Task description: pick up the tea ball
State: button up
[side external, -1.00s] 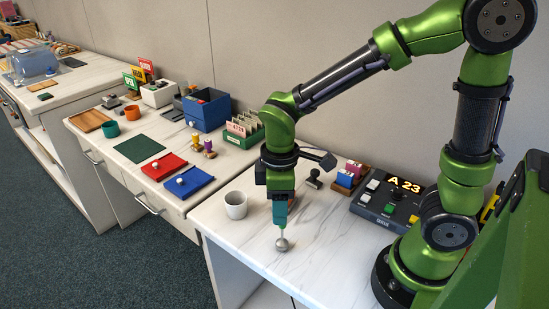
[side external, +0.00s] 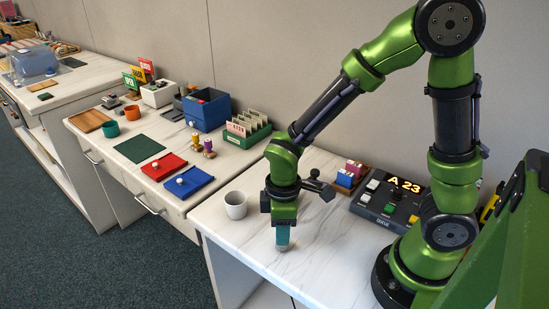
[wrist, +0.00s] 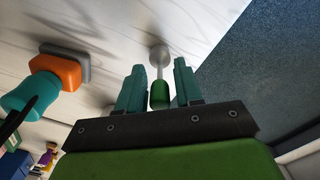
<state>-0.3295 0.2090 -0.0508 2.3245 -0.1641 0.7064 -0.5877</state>
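The tea ball (wrist: 159,56) is a small silver ball with a thin stem and a green handle (wrist: 159,95). In the wrist view it stands on the pale marbled counter, with the handle between my two teal fingers. My gripper (wrist: 157,88) is open, with a narrow gap visible on each side of the handle. In the side view my gripper (side external: 282,238) points down low over the counter, and its fingers hide most of the tea ball.
A white cup (side external: 236,206) stands left of my gripper. An orange-based object with a teal top (wrist: 55,72) stands at left in the wrist view. A counter display (side external: 390,200) stands to the right. The counter's front edge is close to the tea ball.

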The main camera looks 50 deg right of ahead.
grip_shut()
